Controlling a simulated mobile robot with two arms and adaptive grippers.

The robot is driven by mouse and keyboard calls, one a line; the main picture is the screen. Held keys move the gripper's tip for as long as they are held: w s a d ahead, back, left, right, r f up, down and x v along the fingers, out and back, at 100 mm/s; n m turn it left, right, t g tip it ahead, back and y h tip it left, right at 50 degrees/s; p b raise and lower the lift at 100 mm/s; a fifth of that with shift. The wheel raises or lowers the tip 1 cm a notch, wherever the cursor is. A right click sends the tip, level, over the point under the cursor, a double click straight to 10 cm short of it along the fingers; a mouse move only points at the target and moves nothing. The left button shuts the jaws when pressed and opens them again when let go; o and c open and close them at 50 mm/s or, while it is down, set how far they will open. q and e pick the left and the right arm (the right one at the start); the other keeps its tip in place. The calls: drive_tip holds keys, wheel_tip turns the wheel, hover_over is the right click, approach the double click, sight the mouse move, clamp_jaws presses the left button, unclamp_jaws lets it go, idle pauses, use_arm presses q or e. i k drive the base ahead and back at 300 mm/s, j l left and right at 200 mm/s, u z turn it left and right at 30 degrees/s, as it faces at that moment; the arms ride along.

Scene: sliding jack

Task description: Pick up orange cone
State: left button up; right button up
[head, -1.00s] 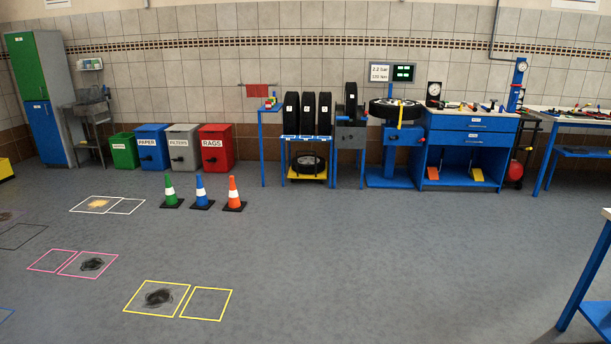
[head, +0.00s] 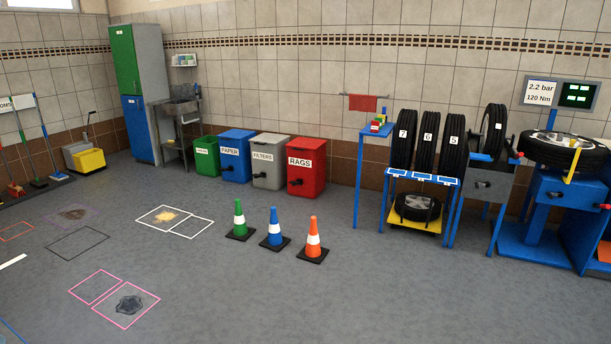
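The orange cone (head: 313,241) has a white band and a dark square base. It stands upright on the grey floor near the middle of the head view. It is the rightmost of three cones in a row. The blue cone (head: 274,230) is just left of it, and the green cone (head: 239,220) is farther left. Nothing covers the orange cone. Neither of my grippers shows in the head view.
Behind the cones stand green, blue, grey and red (head: 292,169) bins along the wall. A blue tyre rack (head: 420,180) and a tyre machine (head: 545,200) stand at the right. Outlined floor squares with stains lie at the left. The floor in front of the cones is clear.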

sight(312, 251)
drive_tip(key=i, duration=2.95)
drive_tip(key=j+u, duration=0.05)
drive_tip(key=j, duration=0.1)
